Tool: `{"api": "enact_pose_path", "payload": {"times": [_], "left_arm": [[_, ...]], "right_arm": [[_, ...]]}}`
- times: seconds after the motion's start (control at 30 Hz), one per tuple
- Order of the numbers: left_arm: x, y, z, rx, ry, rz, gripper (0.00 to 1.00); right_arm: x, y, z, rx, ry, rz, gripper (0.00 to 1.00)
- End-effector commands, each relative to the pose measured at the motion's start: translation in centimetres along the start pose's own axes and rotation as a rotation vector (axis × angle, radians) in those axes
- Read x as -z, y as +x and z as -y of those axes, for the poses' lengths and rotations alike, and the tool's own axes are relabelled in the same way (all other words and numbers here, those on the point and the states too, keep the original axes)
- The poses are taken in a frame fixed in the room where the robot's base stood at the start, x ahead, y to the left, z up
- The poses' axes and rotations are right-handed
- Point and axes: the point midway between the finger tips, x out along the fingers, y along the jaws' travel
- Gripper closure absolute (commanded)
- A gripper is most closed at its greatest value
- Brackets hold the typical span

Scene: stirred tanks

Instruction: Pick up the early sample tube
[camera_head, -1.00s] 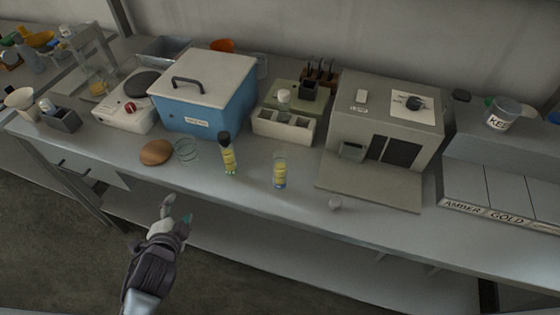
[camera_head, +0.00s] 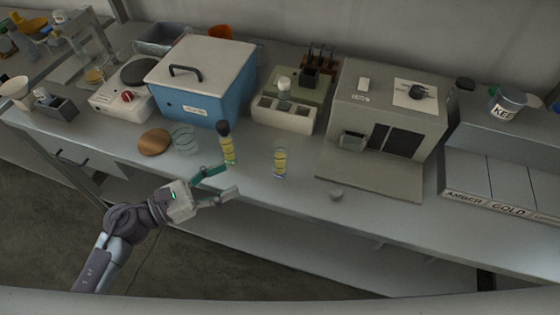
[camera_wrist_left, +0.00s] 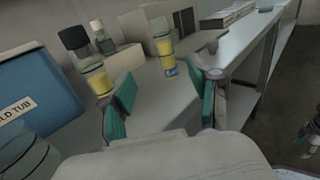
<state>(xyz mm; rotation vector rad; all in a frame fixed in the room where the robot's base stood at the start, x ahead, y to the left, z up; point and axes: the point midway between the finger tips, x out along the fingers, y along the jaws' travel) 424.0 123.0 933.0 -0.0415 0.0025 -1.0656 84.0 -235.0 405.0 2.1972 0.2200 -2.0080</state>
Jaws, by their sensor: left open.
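Two small tubes with yellow contents stand upright on the bench. One has a dark cap (camera_head: 228,146); the other (camera_head: 280,162), to its right, shows no dark cap. I cannot read which is the early sample. My left gripper (camera_head: 231,180) is open and empty at the bench's front edge, its fingers pointing right, just in front of the dark-capped tube. In the left wrist view the uncapped tube (camera_wrist_left: 164,52) shows beyond the gap between the fingers (camera_wrist_left: 163,88). The dark-capped tube (camera_wrist_left: 96,78) is beside the left finger, which partly hides it.
A blue tub (camera_head: 205,85), a pale rack (camera_head: 285,116) and a grey station (camera_head: 388,125) stand behind. A brown lid (camera_head: 154,142) and clear glassware (camera_head: 184,140) are left of the tubes. A small grey knob (camera_head: 337,194) is to the right. A gripper-like part shows at the wrist view's right edge.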

Motion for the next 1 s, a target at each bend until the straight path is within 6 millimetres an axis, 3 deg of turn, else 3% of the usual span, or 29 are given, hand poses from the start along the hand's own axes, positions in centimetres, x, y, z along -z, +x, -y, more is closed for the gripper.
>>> {"api": "enact_pose_path", "payload": {"times": [0.17,0.5,0.73,1.0], "left_arm": [[0.2,1.4,0.5,0.036,0.040,-0.018,0.39],[0.3,7.5,0.6,0.034,0.035,-0.017,0.39],[0.5,9.2,0.7,0.034,0.035,-0.017,0.39],[0.9,13.1,0.6,0.033,0.033,-0.016,0.39]], "right_arm": [[0.1,-0.8,0.0,0.000,0.000,-0.001,0.47],[0.3,-2.8,-0.1,0.000,0.000,-0.002,0.47],[0.4,-3.5,-0.1,0.000,0.000,-0.002,0.47],[0.6,-5.2,-0.1,0.000,0.000,-0.003,0.47]]}}
